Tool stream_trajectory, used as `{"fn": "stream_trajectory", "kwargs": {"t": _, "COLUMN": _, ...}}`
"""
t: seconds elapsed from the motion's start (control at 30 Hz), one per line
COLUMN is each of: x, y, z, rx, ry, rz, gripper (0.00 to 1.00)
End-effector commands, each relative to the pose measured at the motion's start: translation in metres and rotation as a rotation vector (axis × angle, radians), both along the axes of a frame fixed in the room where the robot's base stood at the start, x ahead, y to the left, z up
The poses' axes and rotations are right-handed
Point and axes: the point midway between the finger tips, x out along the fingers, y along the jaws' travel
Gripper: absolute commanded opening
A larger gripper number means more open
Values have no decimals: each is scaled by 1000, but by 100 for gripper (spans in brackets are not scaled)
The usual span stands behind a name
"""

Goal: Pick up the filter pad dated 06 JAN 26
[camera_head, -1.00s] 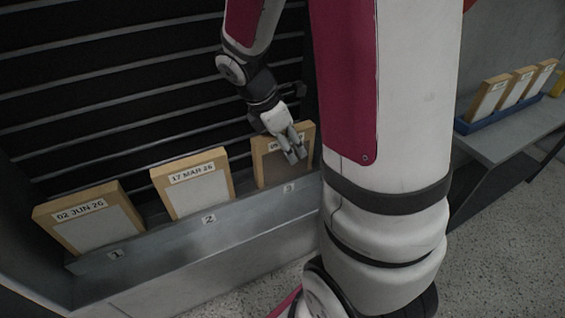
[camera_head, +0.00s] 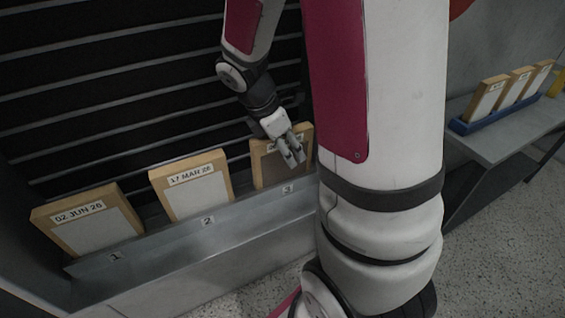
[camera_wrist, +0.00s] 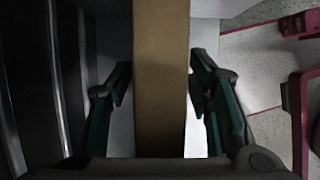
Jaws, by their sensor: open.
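A filter pad (camera_head: 268,171) with a tan frame and a dark brownish face stands in slot 3 of the grey rack. Its date label is mostly hidden behind my gripper (camera_head: 291,158), so I cannot read it in full. In the wrist view the pad's tan top edge (camera_wrist: 160,80) runs between the two fingers of my gripper (camera_wrist: 160,95). The fingers are open, one on each side of the edge, with a gap on both sides. The pad labelled 17 MAR 26 (camera_head: 196,192) stands in slot 2. The pad labelled 02 JUN 26 (camera_head: 95,230) stands in slot 1.
The grey rack (camera_head: 232,211) has numbered slots in front of a dark slatted wall (camera_head: 130,75). At right, a blue holder (camera_head: 470,127) with three light-faced pads (camera_head: 519,83) stands on a grey bench (camera_head: 497,144). A yellow object sits beyond it.

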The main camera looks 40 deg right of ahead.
Motion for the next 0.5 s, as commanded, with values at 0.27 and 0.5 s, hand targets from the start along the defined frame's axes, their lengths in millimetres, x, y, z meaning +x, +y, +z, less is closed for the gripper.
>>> {"fn": "stream_trajectory", "kwargs": {"t": 0.27, "x": 0, "y": 0, "z": 0, "rx": 0, "ry": 0, "rz": 0, "gripper": 13}}
{"fn": "stream_trajectory", "kwargs": {"t": 0.5, "x": 0, "y": 0, "z": 0, "rx": 0, "ry": 0, "rz": 0, "gripper": 0}}
